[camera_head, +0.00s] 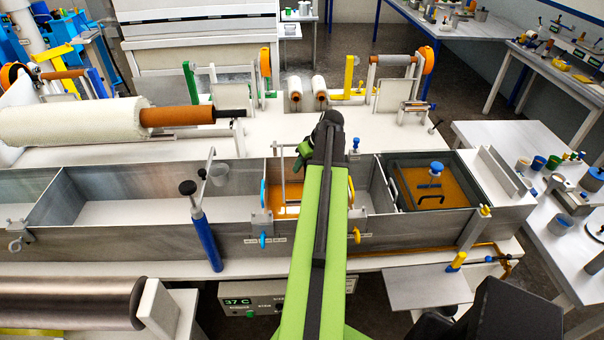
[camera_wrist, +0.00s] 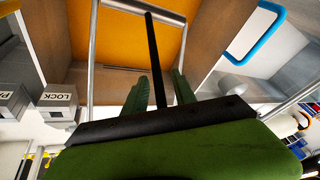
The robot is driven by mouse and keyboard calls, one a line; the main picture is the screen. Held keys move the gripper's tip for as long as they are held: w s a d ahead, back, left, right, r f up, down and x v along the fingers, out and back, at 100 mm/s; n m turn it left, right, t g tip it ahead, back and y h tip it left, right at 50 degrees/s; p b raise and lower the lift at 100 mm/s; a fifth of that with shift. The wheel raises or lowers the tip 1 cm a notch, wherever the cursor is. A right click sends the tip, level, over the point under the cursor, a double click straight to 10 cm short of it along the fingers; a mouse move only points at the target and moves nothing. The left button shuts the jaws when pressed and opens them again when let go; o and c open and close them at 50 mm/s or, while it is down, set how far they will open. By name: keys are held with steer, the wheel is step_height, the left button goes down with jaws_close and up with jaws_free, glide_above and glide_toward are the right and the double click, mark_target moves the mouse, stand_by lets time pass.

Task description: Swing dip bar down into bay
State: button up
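The dip bar looks like a silver U-shaped frame with a black rod; its crossbar (camera_wrist: 148,9) spans the top of the wrist view. In the head view one silver leg of the frame (camera_head: 283,172) stands up over the bay, and my arm hides much of the rest. The bay (camera_head: 285,212) holds orange resin, which fills the upper middle of the wrist view (camera_wrist: 130,42). My gripper (camera_wrist: 160,88) has its two green fingers apart, one each side of the black rod (camera_wrist: 156,55); I cannot see contact. In the head view the gripper (camera_head: 303,151) is above the bay.
Blocks marked LOCK (camera_wrist: 57,102) and PA, cut off, are at the left of the wrist view. A blue handle (camera_head: 263,194) is on the bay's left wall. A covered tank (camera_head: 425,185) stands right. A blue lever (camera_head: 203,235) rises left of the bay.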

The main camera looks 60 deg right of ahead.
jaws_close()
stand_by(1.5)
